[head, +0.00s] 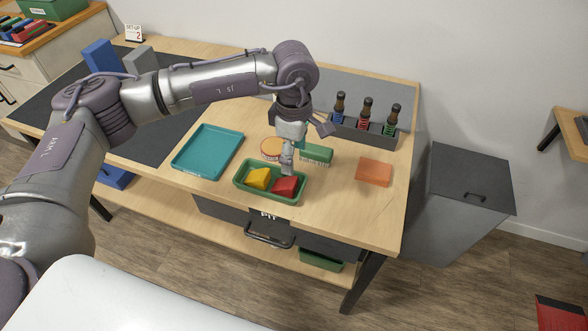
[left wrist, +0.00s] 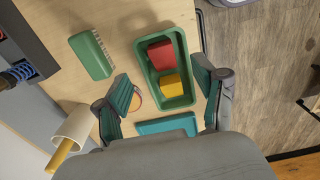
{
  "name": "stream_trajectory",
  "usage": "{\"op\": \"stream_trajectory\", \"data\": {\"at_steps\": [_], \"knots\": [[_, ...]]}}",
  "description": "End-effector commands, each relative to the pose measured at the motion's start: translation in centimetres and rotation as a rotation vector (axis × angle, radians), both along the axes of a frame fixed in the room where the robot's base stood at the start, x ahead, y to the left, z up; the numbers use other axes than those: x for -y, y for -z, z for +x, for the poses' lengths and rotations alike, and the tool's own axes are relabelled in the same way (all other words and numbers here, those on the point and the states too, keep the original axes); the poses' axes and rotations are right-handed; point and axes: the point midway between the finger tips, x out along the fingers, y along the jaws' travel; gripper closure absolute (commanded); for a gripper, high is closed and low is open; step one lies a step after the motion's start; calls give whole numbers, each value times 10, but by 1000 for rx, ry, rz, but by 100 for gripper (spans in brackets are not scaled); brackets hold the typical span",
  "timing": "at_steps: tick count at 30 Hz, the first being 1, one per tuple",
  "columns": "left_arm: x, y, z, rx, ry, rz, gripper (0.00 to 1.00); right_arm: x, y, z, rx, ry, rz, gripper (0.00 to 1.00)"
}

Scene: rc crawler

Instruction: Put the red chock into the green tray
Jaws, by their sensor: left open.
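The red chock (head: 285,186) lies inside the green tray (head: 241,185), beside the yellow chock (head: 258,178). In the left wrist view the red chock (left wrist: 161,54) sits at the far end of the green tray (left wrist: 184,44), with the yellow chock (left wrist: 171,86) in front of it. My left gripper (head: 286,165) is above the tray's back edge, pointing down. In the left wrist view its two fingers (left wrist: 168,98) are spread apart with nothing between them. My right gripper is not in either view.
A teal tray (head: 208,151) stands to the left.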

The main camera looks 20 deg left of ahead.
Motion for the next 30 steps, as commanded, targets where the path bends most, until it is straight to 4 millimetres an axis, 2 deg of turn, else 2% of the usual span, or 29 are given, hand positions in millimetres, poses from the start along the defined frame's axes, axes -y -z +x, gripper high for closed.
{"op": "stream_trajectory", "data": {"at_steps": [3, 6, 23, 26, 29, 30], "knots": [[0, -15, 0, 1, 0, -1, 30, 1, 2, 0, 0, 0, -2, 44], [0, -22, 0, 0, 1, 0, 30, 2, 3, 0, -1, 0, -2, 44], [2, -23, -1, -2, 1, -6, 30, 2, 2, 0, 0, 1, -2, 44], [19, -17, -8, -17, 11, -67, 30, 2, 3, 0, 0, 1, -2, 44], [62, -8, -26, -57, 23, -230, 30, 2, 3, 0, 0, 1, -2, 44], [85, -6, -37, -83, 23, -324, 30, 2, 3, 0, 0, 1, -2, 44]]}}
